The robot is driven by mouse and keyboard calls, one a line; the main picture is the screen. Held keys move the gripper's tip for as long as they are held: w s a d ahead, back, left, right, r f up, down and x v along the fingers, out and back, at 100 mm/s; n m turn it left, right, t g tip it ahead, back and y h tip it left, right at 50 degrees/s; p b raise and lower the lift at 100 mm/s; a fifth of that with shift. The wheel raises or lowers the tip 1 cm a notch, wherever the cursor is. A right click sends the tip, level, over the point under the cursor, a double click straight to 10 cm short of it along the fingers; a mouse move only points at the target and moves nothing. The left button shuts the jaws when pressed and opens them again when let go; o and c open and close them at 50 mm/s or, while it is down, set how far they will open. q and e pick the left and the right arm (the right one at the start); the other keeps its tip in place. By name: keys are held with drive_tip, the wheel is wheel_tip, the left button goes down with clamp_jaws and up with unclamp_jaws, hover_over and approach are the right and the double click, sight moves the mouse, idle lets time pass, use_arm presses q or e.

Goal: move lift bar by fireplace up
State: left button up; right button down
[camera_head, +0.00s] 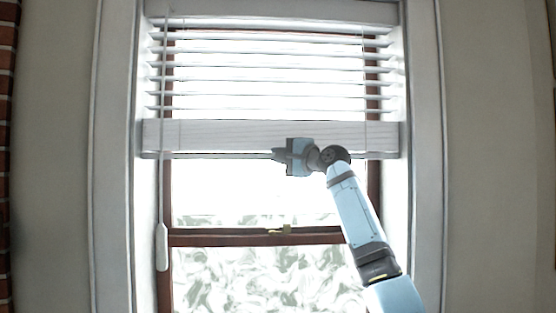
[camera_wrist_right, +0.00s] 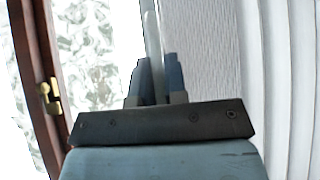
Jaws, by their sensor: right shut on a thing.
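The lift bar (camera_head: 220,134) is the wide white bottom rail of the window blind. It hangs level across the upper half of the window, below several raised slats. My right gripper (camera_head: 277,155) is at the bar's lower edge, near its middle. In the right wrist view the two fingers (camera_wrist_right: 158,78) are on either side of a thin pale edge, shut on the lift bar, whose grained face (camera_wrist_right: 205,45) is at the right. My left gripper is not in view.
The blind slats (camera_head: 270,75) are above the bar. A cord with a white tassel (camera_head: 162,247) hangs at the left. A brown window rail with a brass latch (camera_head: 285,230) is below; the latch also shows in the wrist view (camera_wrist_right: 50,96). Brick (camera_head: 6,150) edges the far left.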

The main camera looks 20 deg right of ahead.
drive_tip(key=shift+s+d+r, duration=0.1)
drive_tip(key=shift+d+r, duration=0.05)
drive_tip(key=shift+r, duration=0.35)
drive_tip(key=c, duration=1.5)
unclamp_jaws()
drive_tip(key=o, duration=0.3)
drive_tip(key=shift+f, duration=0.1)
drive_tip(key=shift+o, duration=0.2)
drive_tip(key=shift+f, duration=0.1)
drive_tip(key=b+v, duration=0.5)
drive_tip(key=v, duration=0.8)
drive_tip(key=shift+s, duration=0.35)
